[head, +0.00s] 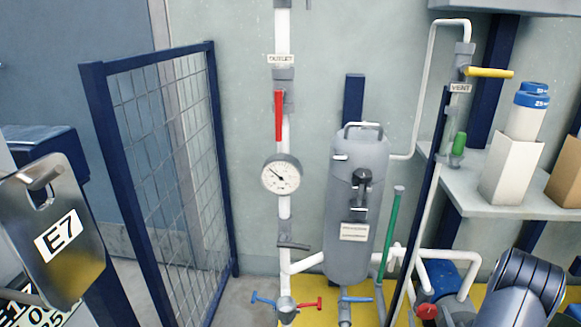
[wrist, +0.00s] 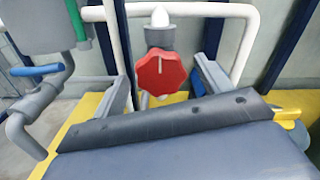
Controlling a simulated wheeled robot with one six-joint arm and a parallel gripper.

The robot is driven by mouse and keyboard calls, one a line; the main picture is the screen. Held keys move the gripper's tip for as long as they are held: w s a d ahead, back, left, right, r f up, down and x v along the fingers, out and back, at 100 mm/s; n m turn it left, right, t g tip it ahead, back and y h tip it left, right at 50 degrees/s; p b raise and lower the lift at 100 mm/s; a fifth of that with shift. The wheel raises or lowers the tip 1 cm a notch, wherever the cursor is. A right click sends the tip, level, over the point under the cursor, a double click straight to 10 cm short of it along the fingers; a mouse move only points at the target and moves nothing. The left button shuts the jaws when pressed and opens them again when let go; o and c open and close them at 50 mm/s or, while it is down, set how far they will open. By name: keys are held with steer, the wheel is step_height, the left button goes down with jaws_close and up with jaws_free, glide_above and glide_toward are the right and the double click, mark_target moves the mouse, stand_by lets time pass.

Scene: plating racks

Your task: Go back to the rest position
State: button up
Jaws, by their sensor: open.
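My gripper (wrist: 161,69) is open and empty in the wrist view, with its two grey fingers spread apart. A red valve knob (wrist: 161,74) with a pale mark shows between the fingers in the picture. I see no finger touching it, and how far it is beyond the fingertips is hard to tell. In the head view the same red knob (head: 427,311) is low at the right, by the white pipes. My dark arm is at the bottom right, to the right of the knob. The fingers are not visible in the head view.
A grey tank (head: 350,225) and a pressure gauge (head: 281,175) stand at the middle. A shelf (head: 470,190) with boxes and bottles is above my arm. A blue mesh panel (head: 170,170) and a metal plate marked E7 (head: 75,265) are at the left.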

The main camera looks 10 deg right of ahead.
steer(key=x, duration=0.3)
steer(key=shift+w+b, duration=0.35)
steer(key=shift+w, duration=0.05)
steer(key=shift+w+d+r+m+p, duration=0.1)
steer(key=shift+w+r+m+p, duration=0.1)
steer(key=shift+m+p, duration=0.3)
steer(key=m+p, duration=0.3)
steer(key=shift+s+m, duration=0.1)
steer(key=shift+m, duration=0.3)
steer(key=s+a+n+b, duration=0.25)
steer(key=s+n, duration=0.35)
steer(key=s, duration=0.6)
steer(key=x, duration=0.7)
steer(key=shift+w+f, duration=0.25)
steer(key=shift+f, duration=0.05)
steer(key=shift+a, duration=0.15)
